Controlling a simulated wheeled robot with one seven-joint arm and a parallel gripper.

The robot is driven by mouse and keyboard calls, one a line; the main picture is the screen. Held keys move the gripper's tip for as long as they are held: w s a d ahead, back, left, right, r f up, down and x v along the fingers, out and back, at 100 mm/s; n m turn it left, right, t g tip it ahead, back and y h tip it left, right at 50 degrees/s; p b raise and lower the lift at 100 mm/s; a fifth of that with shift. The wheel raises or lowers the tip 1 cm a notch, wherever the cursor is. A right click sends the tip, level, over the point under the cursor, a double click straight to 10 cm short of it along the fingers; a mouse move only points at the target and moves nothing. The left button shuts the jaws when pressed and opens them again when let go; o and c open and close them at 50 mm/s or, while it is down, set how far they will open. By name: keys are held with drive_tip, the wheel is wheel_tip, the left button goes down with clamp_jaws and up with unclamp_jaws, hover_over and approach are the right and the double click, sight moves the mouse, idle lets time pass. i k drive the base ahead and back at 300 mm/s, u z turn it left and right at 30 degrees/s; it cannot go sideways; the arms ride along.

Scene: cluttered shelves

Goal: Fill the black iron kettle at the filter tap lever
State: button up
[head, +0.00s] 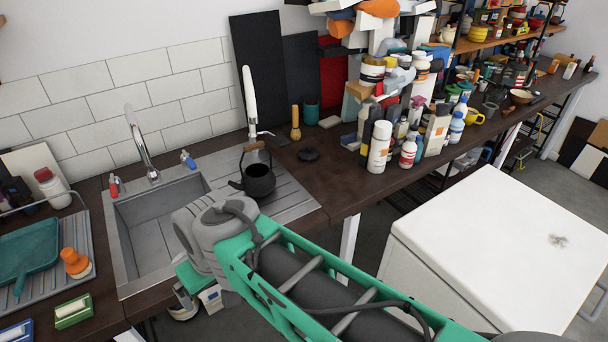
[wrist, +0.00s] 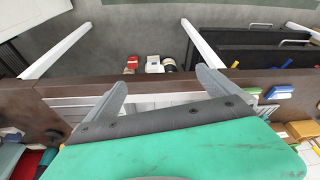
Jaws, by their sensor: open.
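The black iron kettle (head: 259,181) stands upright on the ribbed metal drainboard (head: 292,198) right of the sink, its spout pointing left. Its wooden-gripped handle is raised and its top looks open. A dark round lid-like disc (head: 308,154) lies on the counter behind it. The tall white filter tap (head: 249,96) rises behind the kettle; its lever is too small to make out clearly. My gripper (wrist: 163,85) is open, with nothing between its fingers, near the counter's front edge. In the head view it is low, in front of the sink and apart from the kettle, partly hidden by my arm.
The sink basin (head: 160,225) with its chrome faucet (head: 140,146) lies left of the kettle. Crowded bottles and jars, including a white bottle (head: 379,147), stand to the right. A white-topped unit (head: 500,240) stands at the right front. A wooden brush (head: 295,124) stands behind.

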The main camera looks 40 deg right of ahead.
sight(280, 139)
drive_tip(key=z, duration=0.4)
drive_tip(key=k, duration=1)
drive_tip(key=z, duration=0.9)
drive_tip(key=i, duration=1.35)
drive_tip(key=u, duration=1.45)
drive_tip(key=i, duration=0.5)
drive_tip(key=u, duration=0.05)
